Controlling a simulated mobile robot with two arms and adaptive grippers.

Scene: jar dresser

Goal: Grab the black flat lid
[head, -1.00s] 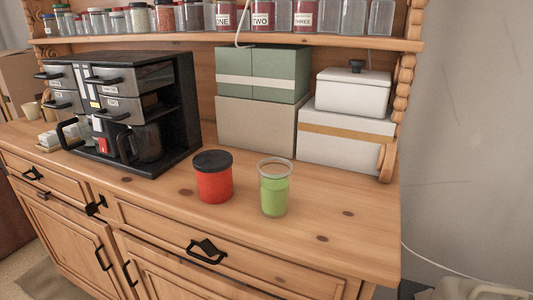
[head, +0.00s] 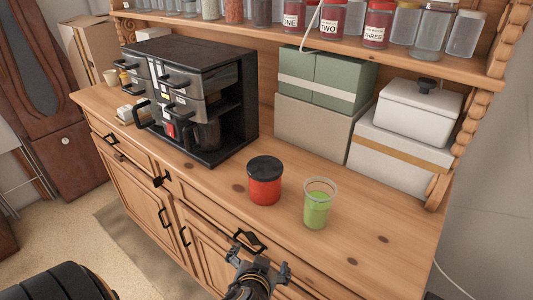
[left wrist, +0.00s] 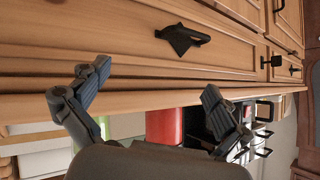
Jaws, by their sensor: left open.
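The black flat lid (head: 265,166) sits on the red jar (head: 264,189), which stands upright on the wooden dresser top. Beside it, to the right, stands a clear glass (head: 317,205) with green contents and no lid. My left gripper (head: 262,262) is open and empty, in front of the dresser near a black drawer handle (head: 249,241), apart from the jar. In the left wrist view my open fingers (left wrist: 157,80) face the drawer front, and part of the red jar (left wrist: 164,126) shows between them; the lid is not clear there. My right gripper is not in view.
A black coffee machine (head: 190,95) stands left of the jar. Green boxes (head: 318,75) and a white lidded box (head: 420,105) on other boxes stand behind. A shelf of jars (head: 330,40) runs above. The dresser top (head: 385,225) is clear at the right front.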

